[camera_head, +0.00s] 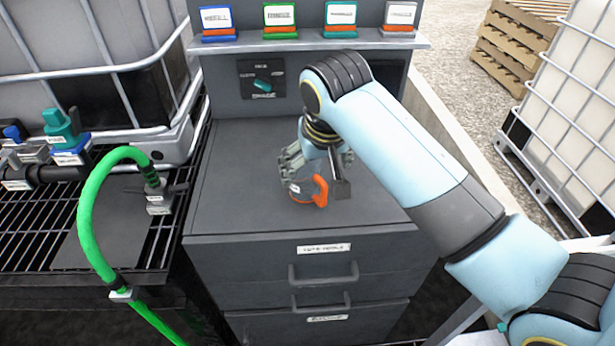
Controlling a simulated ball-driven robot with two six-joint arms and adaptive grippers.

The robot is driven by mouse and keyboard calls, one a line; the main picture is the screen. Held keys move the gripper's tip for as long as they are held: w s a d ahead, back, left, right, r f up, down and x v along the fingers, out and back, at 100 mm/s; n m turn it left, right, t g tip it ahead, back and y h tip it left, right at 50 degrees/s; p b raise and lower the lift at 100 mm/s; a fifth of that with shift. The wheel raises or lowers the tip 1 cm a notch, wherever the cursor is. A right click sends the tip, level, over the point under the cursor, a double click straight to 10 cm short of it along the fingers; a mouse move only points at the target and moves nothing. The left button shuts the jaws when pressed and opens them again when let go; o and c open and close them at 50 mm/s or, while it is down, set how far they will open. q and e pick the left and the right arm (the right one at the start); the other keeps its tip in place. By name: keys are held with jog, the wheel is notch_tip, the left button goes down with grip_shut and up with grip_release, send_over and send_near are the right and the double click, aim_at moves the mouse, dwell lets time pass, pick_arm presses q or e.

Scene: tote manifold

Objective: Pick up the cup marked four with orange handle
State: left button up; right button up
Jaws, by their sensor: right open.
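A small cup with an orange handle (321,190) stands on the grey top of the drawer cabinet (235,200). My right gripper (292,172) reaches down over the cup from the upper right. Its fingers are open and close around or beside the cup's left and back; whether they touch it cannot be told. The gripper and wrist hide part of the cup. My left gripper is not in view.
A shelf (310,44) with several coloured labelled blocks runs along the back, above a panel with a teal knob (263,84). A green hose (86,220) and valves are at the left on a black grate. Caged totes (570,100) and pallets (515,45) stand beyond.

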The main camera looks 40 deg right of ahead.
aim_at(305, 177)
jog(key=w, duration=0.3)
jog(key=shift+r+m, duration=0.3)
jog(key=x, duration=0.5)
jog(key=shift+x, duration=2.65)
jog(key=shift+s+d, duration=0.1)
jog(key=shift+s, duration=0.05)
jog(key=c, duration=1.1)
